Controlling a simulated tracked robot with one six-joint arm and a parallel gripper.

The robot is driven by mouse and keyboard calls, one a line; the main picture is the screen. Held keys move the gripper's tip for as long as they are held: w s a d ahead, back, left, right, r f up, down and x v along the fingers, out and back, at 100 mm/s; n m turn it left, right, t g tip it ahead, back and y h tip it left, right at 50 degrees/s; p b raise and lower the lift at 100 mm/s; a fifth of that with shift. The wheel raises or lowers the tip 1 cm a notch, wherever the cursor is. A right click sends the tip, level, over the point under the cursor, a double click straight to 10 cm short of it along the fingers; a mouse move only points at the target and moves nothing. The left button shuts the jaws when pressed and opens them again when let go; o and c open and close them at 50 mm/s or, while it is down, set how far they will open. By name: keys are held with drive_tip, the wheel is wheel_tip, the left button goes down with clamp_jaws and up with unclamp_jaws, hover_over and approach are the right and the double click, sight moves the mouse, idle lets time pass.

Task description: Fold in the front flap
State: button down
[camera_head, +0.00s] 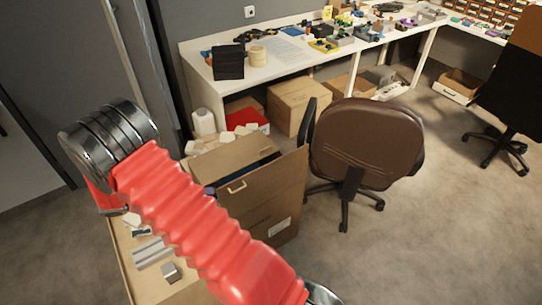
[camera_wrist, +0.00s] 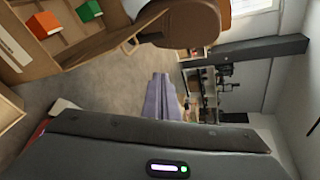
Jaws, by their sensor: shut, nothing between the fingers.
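The open brown carton (camera_head: 262,212) stands in the middle of the head view, partly behind my red arm. A broad cardboard panel with a pale handle slot (camera_head: 262,178) faces me; I cannot tell whether it is the front flap or the wall. Another cardboard flap (camera_head: 228,152) lies toward the back, with a dark opening between. My gripper shows in the wrist view as shut, greyish-purple fingers (camera_wrist: 161,84) with nothing between them. They point at open floor and touch no carton there. In the head view I cannot make out the gripper behind my arm.
A brown office chair (camera_head: 367,145) stands right of the carton. A white workbench (camera_head: 290,50) runs behind, with cartons (camera_head: 302,105) beneath. A light wooden surface (camera_head: 190,293) with small parts is at lower left.

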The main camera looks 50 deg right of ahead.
drive_tip(key=s+a+r+m+t+y, duration=0.5)
drive_tip(key=s+r+m, duration=0.4)
drive_tip(key=r+m, duration=0.3)
drive_tip(key=s+a+r+m+t+y, duration=0.6)
drive_tip(key=s+r+m, duration=0.3)
drive_tip(key=m, duration=0.5)
drive_tip(key=shift+a+r+y, duration=0.75)
drive_tip(key=shift+r+y, duration=0.15)
drive_tip(key=shift+r, duration=0.45)
